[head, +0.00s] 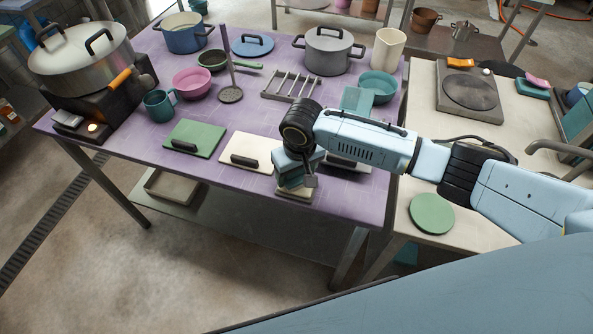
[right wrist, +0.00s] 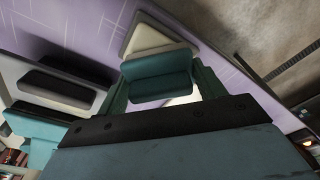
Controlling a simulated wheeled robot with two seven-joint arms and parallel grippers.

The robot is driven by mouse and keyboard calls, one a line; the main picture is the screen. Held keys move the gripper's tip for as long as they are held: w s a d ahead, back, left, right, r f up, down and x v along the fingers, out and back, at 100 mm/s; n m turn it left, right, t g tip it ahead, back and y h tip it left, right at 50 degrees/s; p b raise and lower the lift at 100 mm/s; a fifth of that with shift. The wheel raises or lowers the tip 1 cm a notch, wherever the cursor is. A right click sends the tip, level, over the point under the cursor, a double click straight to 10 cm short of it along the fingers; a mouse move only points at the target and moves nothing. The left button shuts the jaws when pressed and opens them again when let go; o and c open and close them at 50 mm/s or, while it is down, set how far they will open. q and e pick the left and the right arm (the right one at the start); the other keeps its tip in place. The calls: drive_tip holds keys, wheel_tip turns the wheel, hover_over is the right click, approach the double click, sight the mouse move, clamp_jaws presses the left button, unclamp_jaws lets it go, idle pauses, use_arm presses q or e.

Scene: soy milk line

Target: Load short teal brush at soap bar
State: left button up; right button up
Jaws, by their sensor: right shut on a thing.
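My right gripper (head: 297,184) is low over the front edge of the purple table, pointing down. It is shut on the short teal brush (right wrist: 160,75), a dark teal block between its two green fingers in the right wrist view. Right beside and below the brush is a cream bar (right wrist: 144,38), which looks like the soap bar. It shows in the head view as a pale piece (head: 294,194) under the gripper. Whether brush and bar touch I cannot tell. The gripper hides most of the brush in the head view. My left gripper is not in view.
A green board (head: 205,133) and a cream board (head: 237,144), each with a dark bar, lie left of the gripper. A dark-barred tray lies just right. A rack (head: 290,86), teal bowl (head: 378,84) and pots stand behind. A green disc (head: 432,213) lies on the right counter.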

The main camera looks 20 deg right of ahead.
drive_tip(key=shift+f, duration=0.5)
idle(0.6)
drive_tip(key=shift+f+p, duration=0.1)
drive_tip(key=shift+p, duration=0.2)
idle(2.0)
wheel_tip(320, 180, up, 7)
drive_tip(key=p, duration=0.8)
drive_tip(key=shift+p, duration=0.35)
idle(0.5)
